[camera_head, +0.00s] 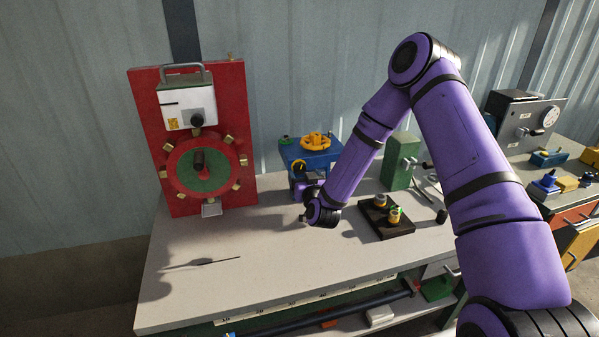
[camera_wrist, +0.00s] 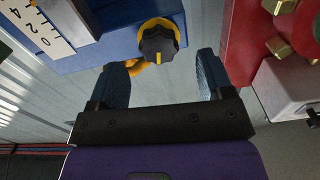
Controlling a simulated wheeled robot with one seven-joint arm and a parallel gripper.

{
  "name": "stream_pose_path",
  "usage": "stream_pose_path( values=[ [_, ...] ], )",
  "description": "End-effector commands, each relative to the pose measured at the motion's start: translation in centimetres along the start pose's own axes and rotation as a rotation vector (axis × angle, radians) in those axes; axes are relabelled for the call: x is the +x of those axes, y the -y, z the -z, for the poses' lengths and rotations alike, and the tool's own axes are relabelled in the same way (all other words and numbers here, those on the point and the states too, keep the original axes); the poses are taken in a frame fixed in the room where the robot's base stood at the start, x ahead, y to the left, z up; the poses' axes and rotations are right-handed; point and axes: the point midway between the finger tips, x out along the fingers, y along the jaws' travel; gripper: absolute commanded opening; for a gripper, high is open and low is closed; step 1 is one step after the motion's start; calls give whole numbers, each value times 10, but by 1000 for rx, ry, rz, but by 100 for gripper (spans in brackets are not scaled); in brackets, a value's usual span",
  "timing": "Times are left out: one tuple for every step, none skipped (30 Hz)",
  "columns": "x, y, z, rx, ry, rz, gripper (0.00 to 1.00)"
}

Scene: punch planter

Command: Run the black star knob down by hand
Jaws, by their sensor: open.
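The black star knob (camera_wrist: 158,44), with a yellow pointer mark on its face and a yellow ring around it, sits on the blue fixture (camera_wrist: 100,40) in the wrist view. My gripper (camera_wrist: 162,64) is open and empty. Its two fingers point toward the knob, one to each side of it in the picture. The knob appears just beyond the fingertips, and no contact shows.
A yellow handwheel (camera_head: 316,140) tops the blue fixture. A red panel (camera_head: 144,110) with a round wheel stands to the left. A dark tray (camera_head: 390,227) with small parts and a green block (camera_head: 399,170) are to the right. The bench front left is mostly clear.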

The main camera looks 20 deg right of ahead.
Motion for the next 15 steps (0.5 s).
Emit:
stream_pose_path(
  values=[
    [8,-1,0,1,-1,-2,74],
    [13,-1,0,1,-1,-2,74],
    [18,-1,0,1,0,-2,74],
    [21,0,-1,1,1,-1,74],
    [24,0,-1,1,0,-1,74],
    [28,0,0,1,0,-1,74],
    [30,0,0,1,1,-1,74],
    [32,0,0,1,1,0,74],
    [34,0,0,1,1,0,74],
    [35,0,0,1,0,0,74],
    [36,0,0,1,0,0,74],
    [37,0,0,1,0,0,74],
    [37,0,0,1,0,0,74],
    [37,0,0,1,0,0,74],
    [37,0,0,1,0,0,74]
  ],
)
